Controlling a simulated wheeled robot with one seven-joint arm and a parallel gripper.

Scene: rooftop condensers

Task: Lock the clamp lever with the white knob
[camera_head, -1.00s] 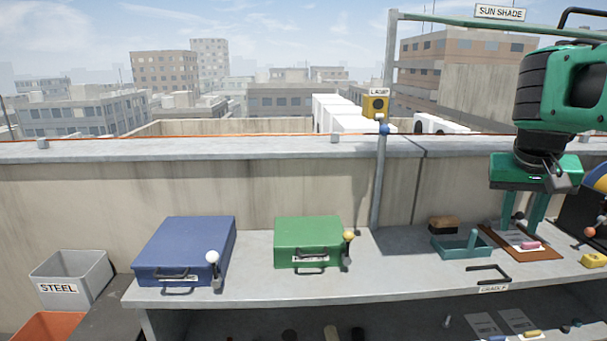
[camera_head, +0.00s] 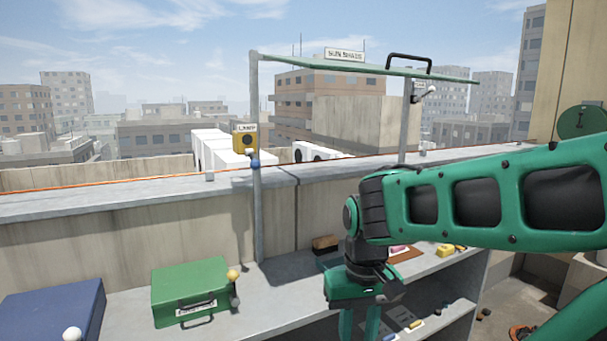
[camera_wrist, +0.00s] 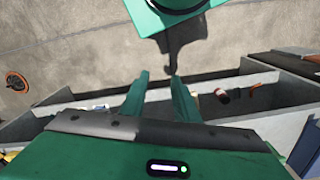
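A blue case (camera_head: 55,312) lies at the lower left of the head view, cut off by the frame edge. A white knob (camera_head: 72,334) stands at its front; its lever is below the frame. A green case (camera_head: 188,283) beside it has a lever with a yellow knob (camera_head: 233,274). My gripper (camera_head: 360,328) hangs at the lower middle, right of both cases, with its fingertips cut off. In the wrist view my gripper (camera_wrist: 159,77) has its fingers apart with nothing between them. Neither knob shows there.
The grey bench (camera_head: 265,300) is bare right of the green case. A post with a yellow lamp box (camera_head: 245,140) rises behind it. A brown block (camera_head: 325,243) and a yellow item (camera_head: 446,250) lie further right. In the wrist view, grey bin walls (camera_wrist: 285,100) lie beyond my fingers.

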